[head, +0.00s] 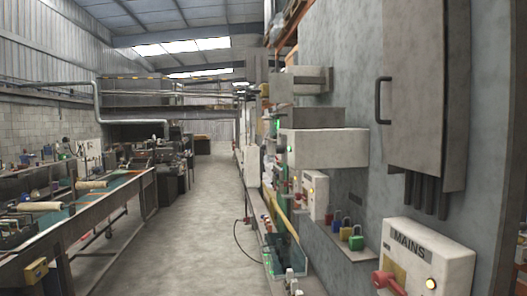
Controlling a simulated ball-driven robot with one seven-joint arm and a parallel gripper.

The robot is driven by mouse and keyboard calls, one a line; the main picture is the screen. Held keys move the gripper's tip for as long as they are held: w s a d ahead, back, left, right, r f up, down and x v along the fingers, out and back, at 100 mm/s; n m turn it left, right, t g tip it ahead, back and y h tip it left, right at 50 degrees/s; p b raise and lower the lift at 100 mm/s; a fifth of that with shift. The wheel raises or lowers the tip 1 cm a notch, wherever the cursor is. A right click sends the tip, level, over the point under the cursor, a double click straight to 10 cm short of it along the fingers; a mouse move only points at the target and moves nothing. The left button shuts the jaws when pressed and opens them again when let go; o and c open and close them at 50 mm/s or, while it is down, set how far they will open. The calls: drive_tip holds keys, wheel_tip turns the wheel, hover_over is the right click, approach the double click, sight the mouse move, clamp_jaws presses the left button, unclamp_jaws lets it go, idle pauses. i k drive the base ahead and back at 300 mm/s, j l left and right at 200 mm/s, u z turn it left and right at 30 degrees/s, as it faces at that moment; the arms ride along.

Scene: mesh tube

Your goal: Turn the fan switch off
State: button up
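No switch with a readable fan label shows. A small pale switch box (316,192) with a lit yellow lamp is on the right wall at mid-distance; its label is too small to read. Nearer, at the lower right, is a pale box marked MAINS (425,262), with a red rotary handle (388,282) and a lit amber lamp (431,284). I cannot make out my gripper in this view.
A grey cabinet (428,90) with a dark handle juts from the right wall. Coloured padlocks (346,233) stand on a small shelf below a pale box (325,147). A clear concrete aisle (200,220) runs ahead. A long bench (90,222) lines the left.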

sight(279, 149)
drive_tip(key=j+z, duration=0.1)
drive_tip(key=j, duration=0.35)
drive_tip(key=i+j+u, duration=0.1)
drive_tip(key=i+u, duration=0.25)
drive_tip(key=i, duration=2.55)
